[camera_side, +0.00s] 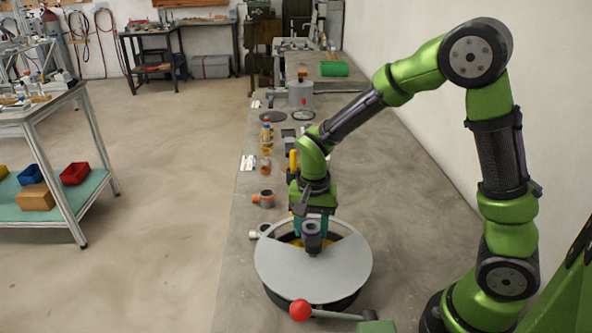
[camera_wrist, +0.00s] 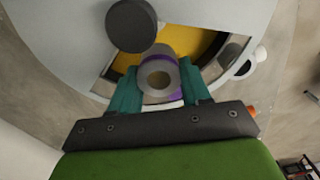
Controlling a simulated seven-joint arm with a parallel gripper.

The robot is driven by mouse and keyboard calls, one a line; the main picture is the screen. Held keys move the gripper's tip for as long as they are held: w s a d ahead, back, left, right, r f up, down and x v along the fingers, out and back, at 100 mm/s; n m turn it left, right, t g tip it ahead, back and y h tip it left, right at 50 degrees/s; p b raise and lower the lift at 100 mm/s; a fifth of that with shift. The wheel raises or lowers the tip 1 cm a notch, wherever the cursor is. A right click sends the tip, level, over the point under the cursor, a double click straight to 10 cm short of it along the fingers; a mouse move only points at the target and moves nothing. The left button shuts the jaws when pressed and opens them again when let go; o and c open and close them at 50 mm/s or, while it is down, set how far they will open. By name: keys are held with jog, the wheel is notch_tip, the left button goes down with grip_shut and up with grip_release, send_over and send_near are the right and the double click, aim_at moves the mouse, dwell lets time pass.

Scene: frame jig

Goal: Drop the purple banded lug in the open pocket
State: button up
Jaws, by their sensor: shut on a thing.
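The purple banded lug is a grey hollow cylinder with a purple band (camera_wrist: 159,76). My gripper (camera_wrist: 160,88) has teal fingers shut on its two sides. In the wrist view the lug overlaps an opening in the round grey cover, with yellow showing behind it; this is the open pocket (camera_wrist: 199,42). I cannot tell how high the lug is above it. In the side view my gripper (camera_side: 312,224) is over the back part of the round grey cover (camera_side: 285,268), and yellow shows beside the lug.
A dark round knob (camera_wrist: 131,25) stands on the cover close to the lug. A handle with a red ball (camera_side: 300,310) is at the front of the cover. An orange and grey fitting (camera_side: 264,198) and a white-ended part (camera_side: 257,232) lie to the left. Bottles stand farther back.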

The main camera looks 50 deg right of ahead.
jog(key=shift+f, duration=0.15)
jog(key=shift+f, duration=1)
jog(key=o, duration=1.4)
notch_tip(320, 180, up, 9)
dwell(0.4)
dwell(0.6)
